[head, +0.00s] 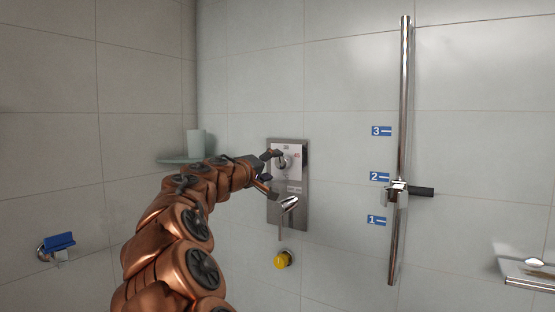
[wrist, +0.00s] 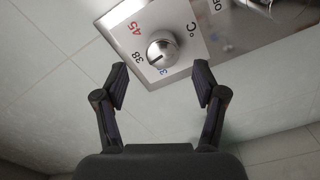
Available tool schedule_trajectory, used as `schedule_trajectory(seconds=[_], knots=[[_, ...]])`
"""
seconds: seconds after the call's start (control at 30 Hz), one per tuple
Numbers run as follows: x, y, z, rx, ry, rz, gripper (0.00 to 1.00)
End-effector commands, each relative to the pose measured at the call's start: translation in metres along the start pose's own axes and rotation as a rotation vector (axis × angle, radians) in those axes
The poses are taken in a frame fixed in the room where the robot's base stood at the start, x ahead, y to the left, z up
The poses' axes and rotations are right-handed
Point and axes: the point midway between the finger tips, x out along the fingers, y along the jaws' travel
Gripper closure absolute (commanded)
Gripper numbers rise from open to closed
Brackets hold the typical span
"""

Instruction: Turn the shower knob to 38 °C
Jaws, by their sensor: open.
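The round silver shower knob (wrist: 162,50) sits on a metal plate (wrist: 200,48) with a white dial marked 38, a red 45, °C and a partly hidden blue number. A short dark line on the knob points roughly towards the 38 side; its exact setting is too small to tell. In the head view the knob (head: 283,162) is partly behind my gripper (head: 269,170). In the wrist view my gripper (wrist: 160,78) is open and empty, one finger either side of the knob's line, with the knob just beyond the fingertips. I see no contact.
A lever (head: 288,203) sticks out below the knob on the same plate (head: 300,215). A yellow-capped fitting (head: 281,261) is under it. A shower rail (head: 400,120) stands to the right, a glass shelf with a cup (head: 195,143) to the left. A blue item (head: 60,241) hangs at the far left.

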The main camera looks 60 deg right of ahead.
Motion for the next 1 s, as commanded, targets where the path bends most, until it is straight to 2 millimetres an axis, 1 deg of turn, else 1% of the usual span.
schedule_trajectory(seconds=[0.03, 0.2, 0.3, 0.4, 0.57, 0.87, 0.97, 1.0], knots=[[-0.009, 0.001, -0.001, 0.000, 0.002, 0.001, 0.30], [-0.034, 0.002, 0.000, 0.000, 0.000, 0.002, 0.30], [-0.046, 0.001, 0.000, 0.000, -0.001, 0.000, 0.30], [-0.053, 0.000, 0.000, 0.000, -0.001, -0.001, 0.30], [-0.059, 0.001, 0.000, 0.000, -0.001, 0.000, 0.30], [-0.059, 0.001, 0.001, 0.001, -0.002, -0.001, 0.30], [-0.062, -0.001, 0.005, 0.007, -0.011, -0.014, 0.30], [-0.065, -0.003, 0.009, 0.013, -0.021, -0.026, 0.30]])
